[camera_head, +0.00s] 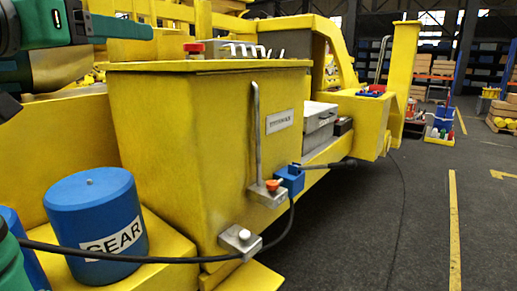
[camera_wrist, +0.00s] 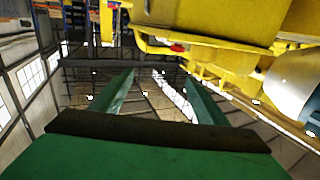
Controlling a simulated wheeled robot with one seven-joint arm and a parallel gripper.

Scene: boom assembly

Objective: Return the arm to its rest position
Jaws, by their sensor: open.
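My gripper (camera_wrist: 160,95) shows in the wrist view with its two green fingers spread apart. Nothing is between them; behind them are only distant roof beams and lights. The wrist view looks turned over, with the yellow machine (camera_wrist: 215,20) along its top and right. In the head view, green and black parts of my arm reach in at the top left and the lower left edge. The arm parts at the top left are in front of the machine's left side.
A yellow box-shaped tank (camera_head: 200,150) with a metal lever (camera_head: 257,130) stands close in the middle. A blue "GEAR" cylinder (camera_head: 95,215) sits on a yellow ledge at the lower left. A black cable (camera_head: 150,258) runs across the front. Open dark floor (camera_head: 420,220) lies to the right.

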